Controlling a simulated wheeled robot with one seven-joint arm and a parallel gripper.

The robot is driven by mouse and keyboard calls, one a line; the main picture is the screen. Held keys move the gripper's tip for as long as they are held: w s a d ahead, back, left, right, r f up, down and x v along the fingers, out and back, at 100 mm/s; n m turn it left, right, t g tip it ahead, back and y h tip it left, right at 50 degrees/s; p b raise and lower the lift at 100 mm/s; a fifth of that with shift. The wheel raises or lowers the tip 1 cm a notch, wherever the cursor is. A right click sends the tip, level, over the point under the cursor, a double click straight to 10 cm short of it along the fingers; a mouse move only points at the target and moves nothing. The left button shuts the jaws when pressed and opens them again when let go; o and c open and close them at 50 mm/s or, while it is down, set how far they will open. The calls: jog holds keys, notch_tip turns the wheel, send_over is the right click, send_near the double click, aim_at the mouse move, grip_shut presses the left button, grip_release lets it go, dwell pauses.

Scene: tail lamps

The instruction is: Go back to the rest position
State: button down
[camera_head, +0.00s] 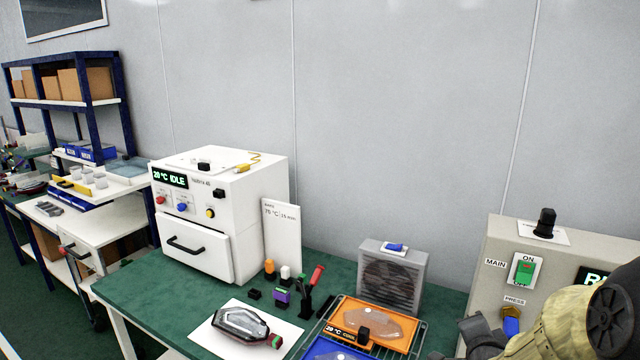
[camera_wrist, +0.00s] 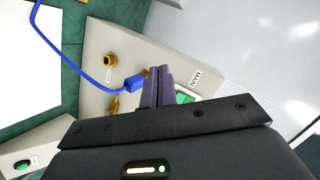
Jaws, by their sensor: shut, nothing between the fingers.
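My gripper (camera_wrist: 158,88) shows in the wrist view with its two dark fingers together and nothing between them. The fingers are in front of the beige control box (camera_wrist: 112,52), near its MAIN label and green switch. A blue plug on a blue cable (camera_wrist: 88,80) appears just left of the fingertips; I cannot tell whether they touch it. In the head view my arm fills the lower right corner, in front of the control box (camera_head: 475,275). The fingers cannot be made out there. The green MAIN switch (camera_head: 524,271) is at ON.
A white oven (camera_head: 216,215) reading 20 °C IDLE stands on the green bench (camera_head: 135,295). A tail lamp (camera_head: 240,323) lies on a white sheet. A grey fan unit (camera_head: 392,275) stands behind an orange tray (camera_head: 350,304) and a blue tray (camera_head: 335,350) on a rack. Shelving is at left.

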jog(key=s+a+f+n+g+y, duration=0.2)
jog(key=s+a+f+n+g, duration=0.2)
jog(key=s+a+n+g, duration=0.1)
jog(key=s+a+f+n+g+y, duration=0.2)
jog(key=s+a+f+n+g, duration=0.1)
jog(key=s+a+n, duration=0.5)
jog(key=a+n+g, duration=0.1)
jog(key=a+n, duration=0.1)
jog(key=a, duration=0.1)
jog(key=shift+f+n+g, duration=0.3)
jog(key=shift+f+g, duration=0.1)
jog(key=shift+d, duration=0.1)
